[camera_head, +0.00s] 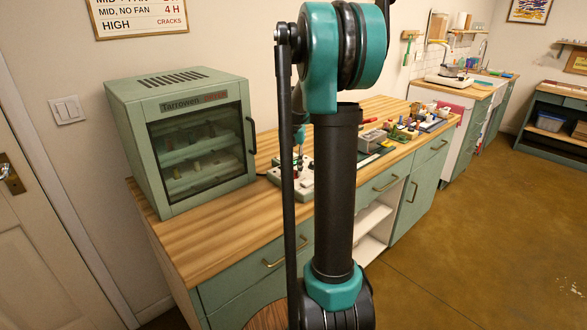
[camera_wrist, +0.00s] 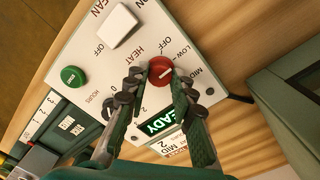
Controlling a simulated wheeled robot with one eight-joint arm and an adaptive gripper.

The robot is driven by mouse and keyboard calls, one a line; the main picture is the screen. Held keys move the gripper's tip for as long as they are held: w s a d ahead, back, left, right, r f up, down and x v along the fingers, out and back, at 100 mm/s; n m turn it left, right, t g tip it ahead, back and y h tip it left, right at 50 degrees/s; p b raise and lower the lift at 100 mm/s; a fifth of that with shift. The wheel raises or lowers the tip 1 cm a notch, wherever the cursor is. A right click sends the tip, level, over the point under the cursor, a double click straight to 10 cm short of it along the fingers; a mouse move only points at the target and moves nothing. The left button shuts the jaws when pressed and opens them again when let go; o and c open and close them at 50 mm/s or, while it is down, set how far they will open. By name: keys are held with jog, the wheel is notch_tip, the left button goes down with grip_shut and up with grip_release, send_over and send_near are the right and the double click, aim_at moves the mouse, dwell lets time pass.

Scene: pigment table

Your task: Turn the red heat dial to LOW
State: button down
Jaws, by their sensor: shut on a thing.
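In the wrist view the red heat dial (camera_wrist: 160,71) sits on a white control panel (camera_wrist: 75,48). Its white pointer line slants toward the side with the LOW and MID labels; I cannot tell exactly which mark it meets. OFF and LOW are printed just above it. My gripper (camera_wrist: 154,84) is shut on the dial, one fingertip on each side.
The panel also bears a white switch (camera_wrist: 117,25), a green hours knob (camera_wrist: 73,76) and a green display (camera_wrist: 158,124) partly covered by my fingers. A green drying cabinet (camera_head: 128,140) stands left on the wooden counter (camera_head: 215,215). Small items crowd the counter's far side.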

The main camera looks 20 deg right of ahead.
aim_at(292, 171)
jog(key=c, duration=1.3)
grip_release()
jog(key=shift+r, duration=0.1)
notch_tip(292, 171, up, 12)
jog(key=shift+w+a+f, duration=0.1)
jog(key=shift+w+a, duration=0.05)
